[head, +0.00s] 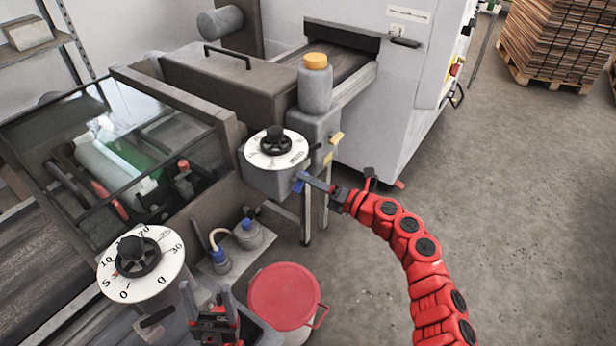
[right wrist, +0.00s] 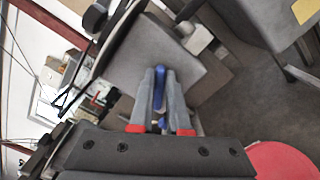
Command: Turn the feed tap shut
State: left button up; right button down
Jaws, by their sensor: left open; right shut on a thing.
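The feed tap's blue lever (head: 298,186) sticks out at the lower front corner of the grey box with a white dial (head: 262,158). My right gripper (head: 306,179) reaches it from the right and is shut on it. In the right wrist view the blue lever (right wrist: 160,75) lies between the two grey fingers (right wrist: 160,92), pointing away from the camera. The tap's body is mostly hidden. My left gripper (head: 210,302) is open and empty at the bottom, its fingers upward, away from the tap.
A larger numbered dial (head: 166,266) stands at lower left. Small blue-capped pots (head: 248,234) and a red-lidded bucket (head: 284,292) are below the tap. An orange-capped bottle (head: 315,88) stands behind the dial box. Open floor (head: 500,200) lies to the right.

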jog(key=shift+f+m+p, duration=0.25)
jog(key=shift+m+p, duration=0.6)
jog(key=shift+m, duration=0.8)
jog(key=shift+f+m+p, duration=0.25)
jog(key=shift+m+p, duration=0.6)
jog(key=shift+m, duration=0.8)
jog(key=c, duration=0.9)
grip_release()
jog(key=shift+d, duration=0.1)
jog(key=shift+w, duration=0.1)
jog(key=shift+d, duration=0.1)
jog(key=b+v, duration=0.4)
jog(key=v, duration=1.3)
jog(key=shift+r, duration=0.1)
